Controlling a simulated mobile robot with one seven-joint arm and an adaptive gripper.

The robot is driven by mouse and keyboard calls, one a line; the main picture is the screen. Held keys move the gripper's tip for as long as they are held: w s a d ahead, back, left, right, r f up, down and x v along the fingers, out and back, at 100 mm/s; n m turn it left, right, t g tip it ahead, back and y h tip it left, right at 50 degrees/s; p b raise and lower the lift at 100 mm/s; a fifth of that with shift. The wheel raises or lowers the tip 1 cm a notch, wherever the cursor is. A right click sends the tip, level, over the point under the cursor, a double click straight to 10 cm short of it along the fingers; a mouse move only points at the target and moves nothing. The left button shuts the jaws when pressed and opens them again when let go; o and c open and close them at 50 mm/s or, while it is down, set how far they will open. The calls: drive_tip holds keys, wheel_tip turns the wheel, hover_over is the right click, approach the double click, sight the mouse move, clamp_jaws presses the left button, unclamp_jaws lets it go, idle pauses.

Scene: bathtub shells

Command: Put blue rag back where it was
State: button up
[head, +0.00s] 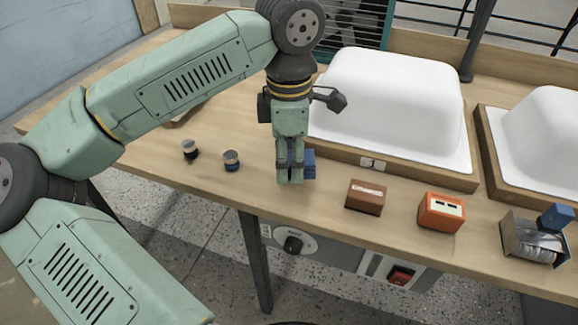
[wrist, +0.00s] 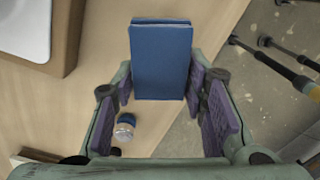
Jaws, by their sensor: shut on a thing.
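A blue, box-shaped thing, which I take to be the blue rag (head: 308,164), is at my gripper (head: 290,178) near the front edge of the workbench. In the wrist view the blue rag (wrist: 161,60) sits between the two purple-padded fingers of my gripper (wrist: 161,92). My gripper is shut on it and points down. In the head view the fingers hide part of it. I cannot tell whether its underside touches the bench (head: 215,190).
A white tub shell (head: 390,100) on a wooden base stands behind, another (head: 545,135) at right. Two small jars (head: 190,150) (head: 231,161) stand left. A brown box (head: 365,197), an orange box (head: 441,212) and a metal holder (head: 525,240) with a blue block (head: 556,217) line the front.

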sight(289, 171)
wheel_tip(289, 171, down, 3)
drive_tip(key=shift+f+p, duration=0.2)
drive_tip(key=shift+p, duration=0.25)
drive_tip(key=shift+f, duration=0.1)
drive_tip(key=shift+f+b, duration=0.25)
drive_tip(key=shift+b, duration=0.15)
drive_tip(key=o, duration=1.1)
drive_tip(key=shift+r, duration=0.1)
drive_tip(key=shift+r+p, duration=0.4)
wheel_tip(289, 171, up, 12)
drive_tip(key=shift+f+b, duration=0.15)
drive_tip(key=shift+b, duration=0.55)
